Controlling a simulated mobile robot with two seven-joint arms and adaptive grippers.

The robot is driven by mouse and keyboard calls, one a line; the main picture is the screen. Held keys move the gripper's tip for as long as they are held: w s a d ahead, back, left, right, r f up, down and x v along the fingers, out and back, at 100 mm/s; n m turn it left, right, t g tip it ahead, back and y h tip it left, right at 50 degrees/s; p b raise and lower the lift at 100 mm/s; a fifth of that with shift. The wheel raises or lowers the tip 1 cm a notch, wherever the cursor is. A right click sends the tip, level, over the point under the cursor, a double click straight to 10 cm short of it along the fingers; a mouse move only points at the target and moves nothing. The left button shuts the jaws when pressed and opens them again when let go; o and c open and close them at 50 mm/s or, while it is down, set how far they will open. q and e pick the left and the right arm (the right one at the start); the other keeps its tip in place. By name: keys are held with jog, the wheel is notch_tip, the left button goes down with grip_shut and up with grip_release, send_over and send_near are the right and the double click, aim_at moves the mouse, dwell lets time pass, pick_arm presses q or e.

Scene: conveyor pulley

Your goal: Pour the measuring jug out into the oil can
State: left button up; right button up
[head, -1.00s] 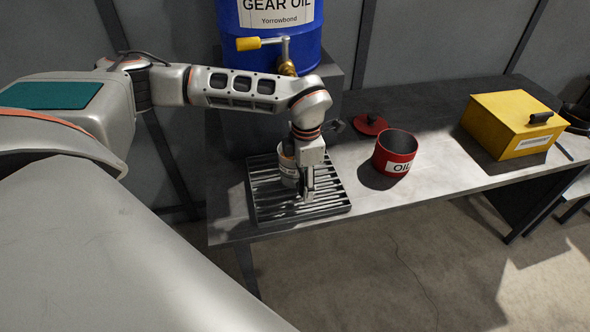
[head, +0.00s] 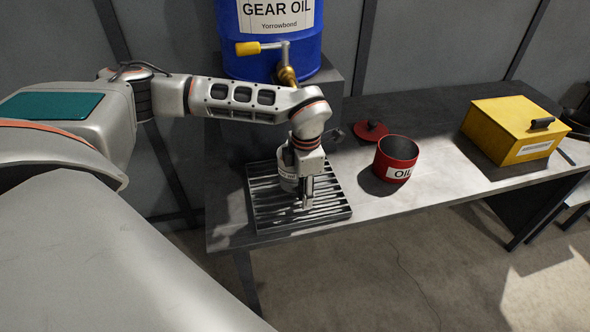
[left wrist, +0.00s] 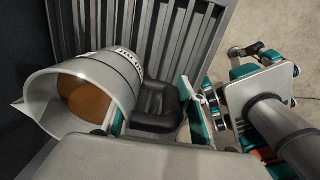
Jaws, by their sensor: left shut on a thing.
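The measuring jug (head: 287,181) stands on the slatted grate, partly hidden behind my left gripper (head: 307,200). In the left wrist view the jug (left wrist: 128,66) is pale grey with brown liquid inside, its spout towards the left. Its black handle (left wrist: 160,103) lies between the fingers of my left gripper (left wrist: 157,112), which is shut on it. The red oil can (head: 396,160), labelled OIL, stands open on the table to the right of the grate, apart from the jug.
The slatted grate (head: 330,213) lies on the grey table (head: 435,190). A red lid (head: 371,130) lies behind the oil can. A blue gear oil drum (head: 268,50) with a tap (head: 288,76) stands behind. A yellow box (head: 510,130) is at the right. Table between can and box is clear.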

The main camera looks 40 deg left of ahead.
pick_arm(q)
jog(key=shift+r+p, duration=0.5)
jog(key=shift+r, duration=0.15)
jog(key=shift+r, duration=0.1)
jog(key=shift+r+p, duration=0.65)
jog(key=shift+p, duration=0.05)
jog(key=shift+r, duration=0.1)
jog(key=shift+r, duration=0.1)
jog(key=shift+r+p, duration=1)
jog(key=shift+r, duration=1.9)
